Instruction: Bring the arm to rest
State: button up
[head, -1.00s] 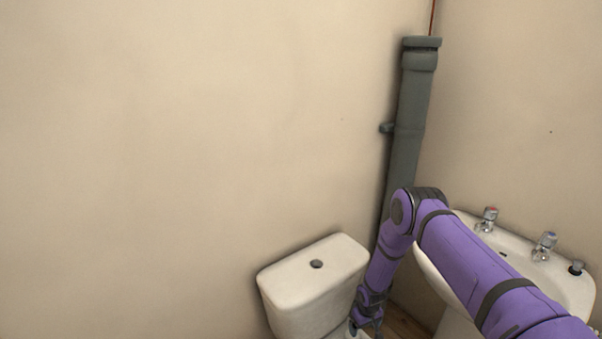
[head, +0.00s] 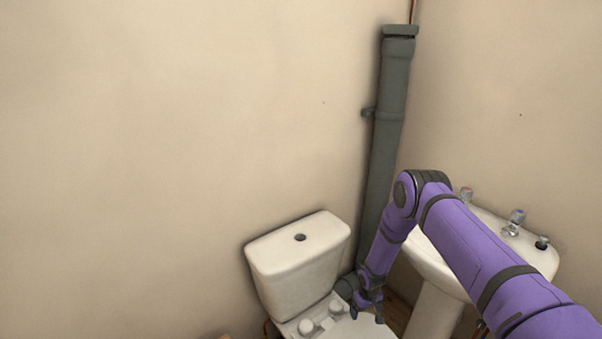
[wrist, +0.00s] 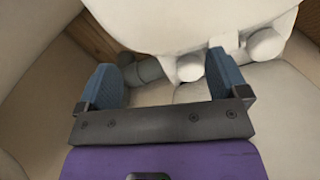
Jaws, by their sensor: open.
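My purple arm reaches in from the lower right in the head view, bent at the elbow. Its lower part hangs down between the toilet and the washbasin. My gripper (head: 370,312) is at its lower end, above the right side of the toilet. In the wrist view my gripper (wrist: 160,85) shows two blue fingers spread wide apart with nothing between them. The white toilet (head: 302,252) stands against the wall, left of my gripper. In the wrist view the white toilet (wrist: 190,25) fills the top, just beyond the fingertips. I cannot tell the exact gap.
The white washbasin (head: 428,262) with its taps stands right of my forearm, partly hidden by it. A grey pipe (head: 388,120) runs up the corner behind my arm. The wall (head: 130,150) at left is bare, with free room before it.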

jog(key=w+r, duration=0.2)
jog(key=r, duration=0.5)
jog(key=w+r, duration=0.3)
jog(key=r, duration=0.4)
jog(key=s+d+r+m+t, duration=0.1)
jog(key=s+r, duration=0.1)
jog(key=r, duration=1.1)
jog(key=s+d+r+t, duration=0.1)
jog(key=s+d+r, duration=0.1)
jog(key=r, duration=1.1)
jog(key=s+d+r+m+t, duration=0.1)
jog(key=s+r, duration=0.1)
jog(key=r, duration=1.1)
jog(key=s+d+r+m+t, duration=0.1)
jog(key=s+d+r, duration=0.1)
jog(key=s+r, duration=1.7)
jog(key=s, duration=0.8)
jog(key=s+r+m+t, duration=0.1)
jog(key=s, duration=0.9)
jog(key=shift+s+d+r, duration=0.4)
jog(key=shift+d, duration=0.05)
